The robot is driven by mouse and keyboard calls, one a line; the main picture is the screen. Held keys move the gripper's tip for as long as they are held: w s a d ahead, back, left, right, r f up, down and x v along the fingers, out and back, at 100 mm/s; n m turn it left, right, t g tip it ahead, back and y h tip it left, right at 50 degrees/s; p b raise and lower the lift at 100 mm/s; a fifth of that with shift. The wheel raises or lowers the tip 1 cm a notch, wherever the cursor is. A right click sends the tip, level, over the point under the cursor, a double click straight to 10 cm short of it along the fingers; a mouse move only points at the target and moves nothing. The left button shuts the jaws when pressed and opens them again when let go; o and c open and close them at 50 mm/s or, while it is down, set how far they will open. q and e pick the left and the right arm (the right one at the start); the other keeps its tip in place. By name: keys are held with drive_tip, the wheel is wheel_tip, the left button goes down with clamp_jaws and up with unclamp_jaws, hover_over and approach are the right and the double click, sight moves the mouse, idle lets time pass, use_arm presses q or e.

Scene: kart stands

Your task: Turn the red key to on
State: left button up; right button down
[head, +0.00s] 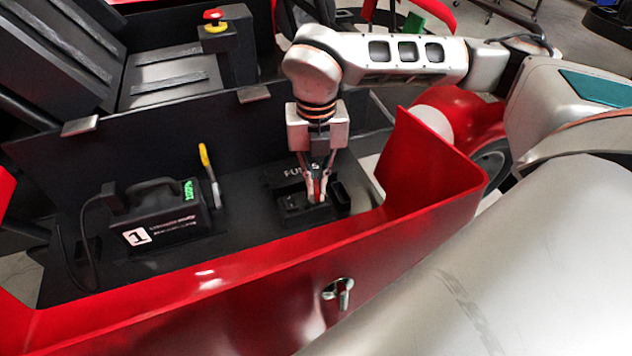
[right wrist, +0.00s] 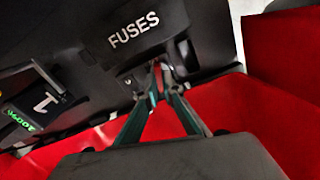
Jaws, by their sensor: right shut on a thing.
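The red key (head: 311,188) stands in the black fuse box (head: 292,210) on the kart's dark floor. My right gripper (head: 316,196) points down at it and is shut on it. In the right wrist view a small red part of the key (right wrist: 158,70) shows between the fingertips (right wrist: 161,88), below the word FUSES. The fingers hide most of the key, and its on and off marks cannot be read. My left gripper is not in view.
A black battery (head: 165,212) marked 1 sits left of the fuse box, with a yellow-tipped lever (head: 209,175) between them. The red side panel (head: 240,272) rises in front and carries a metal latch (head: 340,292). A red stop button (head: 214,16) stands behind.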

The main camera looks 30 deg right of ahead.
drive_tip(key=shift+f+m+b, duration=0.1)
drive_tip(key=shift+m+b, duration=0.3)
drive_tip(key=shift+m, duration=1.1)
drive_tip(key=c, duration=2.1)
unclamp_jaws()
drive_tip(key=shift+c, duration=0.2)
